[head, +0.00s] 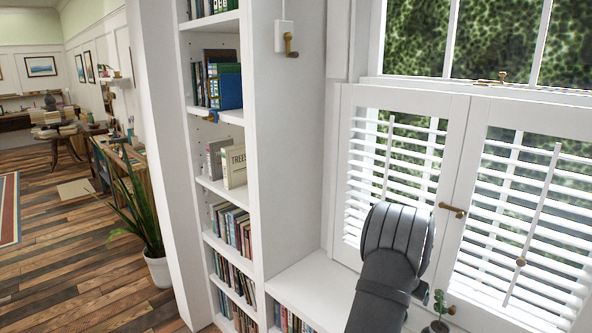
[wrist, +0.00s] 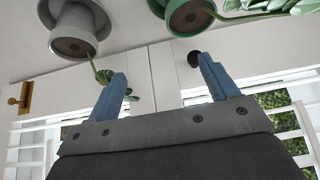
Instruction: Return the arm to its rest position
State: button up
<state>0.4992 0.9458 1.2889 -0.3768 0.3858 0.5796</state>
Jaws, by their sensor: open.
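My gripper (wrist: 161,68) shows in the wrist view with its two blue fingers spread apart and nothing between them. Beyond the fingers are a white panel and the window shutters. In the head view my dark grey arm rises from the bottom edge in front of the shutters (head: 392,165). My fingers cannot be made out there.
A grey pot (wrist: 75,30) and a green pot (wrist: 188,15) are at the top of the wrist view, close to the fingers. A small potted plant (head: 440,305) stands beside my arm on the white sill. A tall bookshelf (head: 285,150) stands to the left.

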jog(key=s+d+r+m+g+h, duration=0.1)
jog(key=s+d+r+m, duration=0.1)
jog(key=s, duration=0.4)
jog(key=shift+s+d+r, duration=0.15)
jog(key=shift+d+r, duration=0.6)
jog(key=shift+r, duration=0.1)
jog(key=w+a+r, duration=0.1)
jog(key=w+a, duration=0.1)
jog(key=a, duration=0.5)
jog(key=w+a+r, duration=0.2)
jog(key=w+a, duration=0.1)
jog(key=a, duration=0.4)
jog(key=shift+x, duration=8.75)
jog(key=shift+a, duration=0.1)
